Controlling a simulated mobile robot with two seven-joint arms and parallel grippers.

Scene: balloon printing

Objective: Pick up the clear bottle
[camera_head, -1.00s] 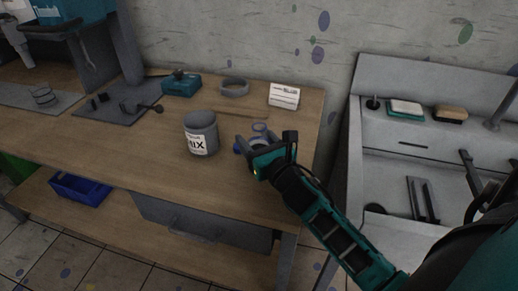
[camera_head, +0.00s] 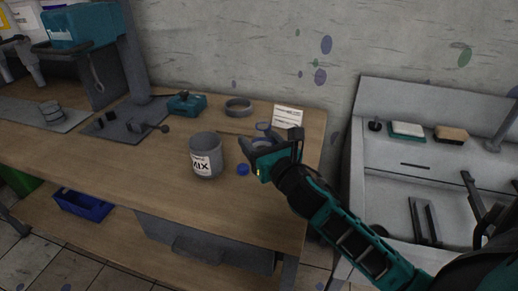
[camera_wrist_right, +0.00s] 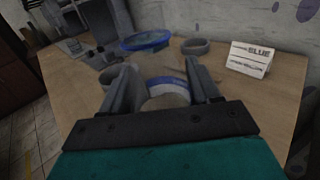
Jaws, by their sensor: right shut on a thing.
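My right gripper (camera_head: 260,146) is shut on the clear bottle (camera_head: 263,127) above the right part of the table. The bottle is see-through, with a bluish rim that shows above the fingers; the gripper hides much of its body. In the right wrist view, the fingers (camera_wrist_right: 163,84) stand on both sides of the bottle, with its blue rim (camera_wrist_right: 146,41) beyond them and a blue and white band between them. My left gripper is not in view.
Behind are a white label card (camera_head: 288,116), a grey ring (camera_head: 238,106) and a teal box (camera_head: 187,103). A sink unit (camera_head: 385,165) stands right.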

